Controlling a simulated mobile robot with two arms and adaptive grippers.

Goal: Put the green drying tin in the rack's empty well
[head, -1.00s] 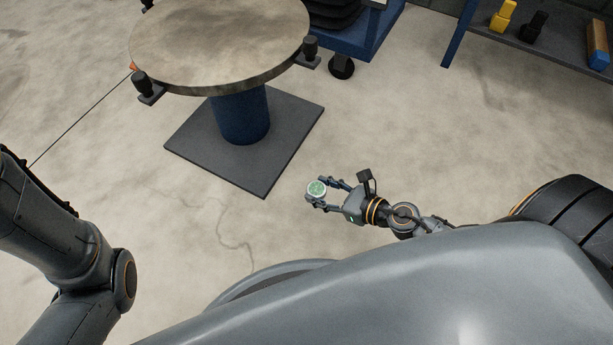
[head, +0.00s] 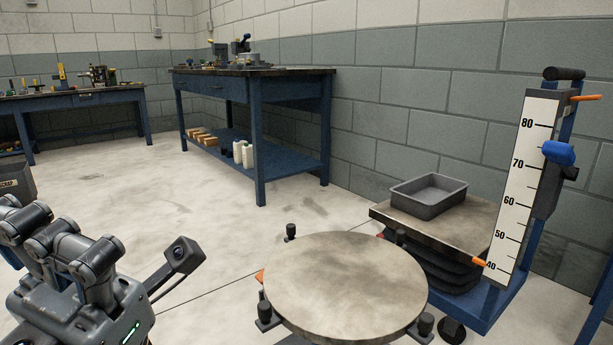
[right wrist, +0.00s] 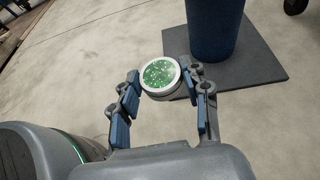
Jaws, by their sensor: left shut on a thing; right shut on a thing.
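The green drying tin (right wrist: 161,77), round with a pale rim and green speckled contents, shows in the right wrist view. My right gripper (right wrist: 162,88) is shut on it and holds it over the floor, near the round table's base. The right gripper is outside the head view. My left gripper (head: 35,228) is at the lower left of the head view, its fingers pointing up and left. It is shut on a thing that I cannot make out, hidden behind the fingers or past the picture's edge. No rack with wells can be made out in either view.
A round stone-topped table (head: 345,285) with black knobs stands in front. Behind it, a blue lift with a height scale (head: 522,185) bears a slab and a grey tray (head: 429,193). Blue workbenches (head: 255,90) line the walls.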

